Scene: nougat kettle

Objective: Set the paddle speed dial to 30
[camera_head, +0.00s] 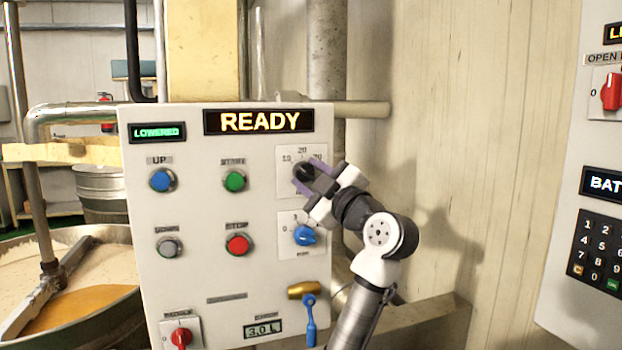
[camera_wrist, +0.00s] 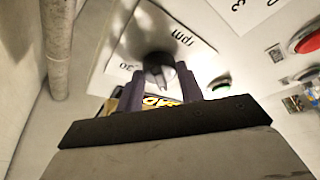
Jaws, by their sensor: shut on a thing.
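The paddle speed dial (camera_head: 303,172) is a black knob on a white plate marked 10, 20 and 30, at the upper right of the control panel. My gripper (camera_head: 306,180) reaches it from the lower right, with its fingers on either side of the knob. In the wrist view the black dial (camera_wrist: 158,72) sits between the two dark fingers of my gripper (camera_wrist: 161,82), near a "30" mark and the letters "rpm". My gripper is shut on the dial. Which mark the dial's pointer faces is hard to tell.
The panel (camera_head: 205,275) also holds a blue knob (camera_head: 305,235) just below, green (camera_head: 235,181) and red (camera_head: 238,245) buttons, and a blue-handled valve (camera_head: 310,325). Its display (camera_head: 259,121) reads READY. A kettle (camera_head: 95,315) stands left; a keypad panel (camera_head: 600,245) hangs right.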

